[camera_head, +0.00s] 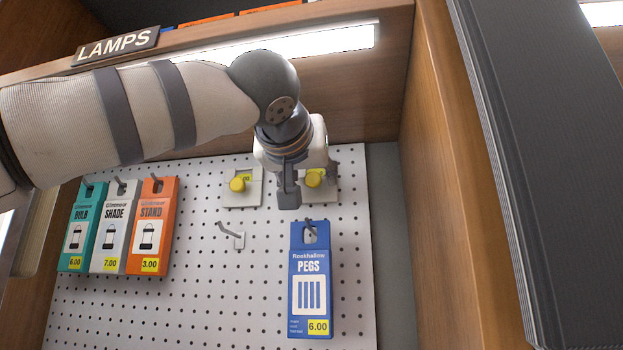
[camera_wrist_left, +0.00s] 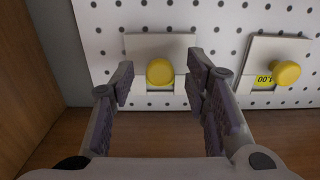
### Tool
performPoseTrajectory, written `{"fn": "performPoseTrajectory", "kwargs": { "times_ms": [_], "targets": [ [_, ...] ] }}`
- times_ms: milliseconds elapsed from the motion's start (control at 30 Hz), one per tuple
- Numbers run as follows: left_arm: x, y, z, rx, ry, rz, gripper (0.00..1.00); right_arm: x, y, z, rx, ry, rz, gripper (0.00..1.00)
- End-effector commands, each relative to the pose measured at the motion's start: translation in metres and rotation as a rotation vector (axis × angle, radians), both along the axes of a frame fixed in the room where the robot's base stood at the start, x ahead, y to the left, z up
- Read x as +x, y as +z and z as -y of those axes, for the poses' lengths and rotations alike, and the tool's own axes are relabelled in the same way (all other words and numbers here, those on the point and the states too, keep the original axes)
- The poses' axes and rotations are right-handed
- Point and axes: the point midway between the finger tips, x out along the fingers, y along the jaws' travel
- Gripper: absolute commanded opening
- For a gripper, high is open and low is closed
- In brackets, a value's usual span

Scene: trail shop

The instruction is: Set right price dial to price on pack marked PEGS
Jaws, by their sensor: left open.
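The right price dial, a yellow knob (camera_head: 314,178) on a pale plate, sits on the pegboard above the blue pack marked PEGS (camera_head: 310,280), whose yellow label reads 6.00. My left gripper (camera_head: 309,187) is open at this dial. In the left wrist view the knob (camera_wrist_left: 159,72) lies between the open fingers (camera_wrist_left: 161,82), with gaps on both sides. No price on this dial is readable. The left price dial (camera_head: 238,184) is a similar knob; it also shows in the left wrist view (camera_wrist_left: 285,73), beside a yellow label that appears upside down. My right gripper is out of view.
A BULB pack (camera_head: 83,226), a SHADE pack (camera_head: 115,226) and a STAND pack (camera_head: 153,226) hang at the left. An empty hook (camera_head: 232,235) sticks out left of the PEGS pack. A wooden side wall (camera_head: 455,200) stands close on the right.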

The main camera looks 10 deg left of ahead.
Motion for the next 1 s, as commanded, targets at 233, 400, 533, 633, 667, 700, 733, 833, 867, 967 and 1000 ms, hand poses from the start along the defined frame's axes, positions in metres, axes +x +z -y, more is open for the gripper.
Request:
{"fn": "performPoseTrajectory", "kwargs": {
  "times_ms": [233, 400, 533, 633, 667, 700, 733, 833, 867, 967, 1000],
  "targets": [
    [0.0116, 0.0014, 0.0003, 0.001, -0.001, 0.003, 0.43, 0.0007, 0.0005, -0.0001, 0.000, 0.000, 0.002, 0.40],
    [0.0115, 0.0013, 0.0002, 0.000, -0.001, 0.003, 0.36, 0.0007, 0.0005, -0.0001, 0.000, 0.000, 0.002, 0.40],
    [0.0114, 0.0013, 0.0001, 0.000, 0.000, 0.003, 0.06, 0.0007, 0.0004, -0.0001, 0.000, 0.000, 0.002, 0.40],
    [0.0113, 0.0013, 0.0001, 0.000, 0.000, 0.003, 0.00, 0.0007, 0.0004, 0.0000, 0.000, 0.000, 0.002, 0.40],
    [0.0113, 0.0013, 0.0001, 0.000, 0.000, 0.003, 0.00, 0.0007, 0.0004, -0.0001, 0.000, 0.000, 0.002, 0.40],
    [0.0113, 0.0013, 0.0001, -0.001, 0.000, 0.003, 0.00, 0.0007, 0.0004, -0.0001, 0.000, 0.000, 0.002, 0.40],
    [0.0113, 0.0013, 0.0000, -0.001, 0.000, 0.003, 0.00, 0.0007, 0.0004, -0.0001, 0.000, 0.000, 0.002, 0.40],
    [0.0113, 0.0013, 0.0001, -0.012, 0.000, 0.003, 0.00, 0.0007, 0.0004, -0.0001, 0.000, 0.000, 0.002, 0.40],
    [0.0113, 0.0013, 0.0001, -0.019, 0.000, 0.003, 0.00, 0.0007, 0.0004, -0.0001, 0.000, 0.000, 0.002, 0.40],
    [0.0112, 0.0013, 0.0001, -0.051, 0.000, 0.003, 0.00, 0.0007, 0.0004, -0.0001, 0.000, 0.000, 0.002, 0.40],
    [0.0112, 0.0014, 0.0001, -0.069, 0.000, 0.003, 0.00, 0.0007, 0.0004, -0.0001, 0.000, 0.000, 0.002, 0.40]
  ]
}}
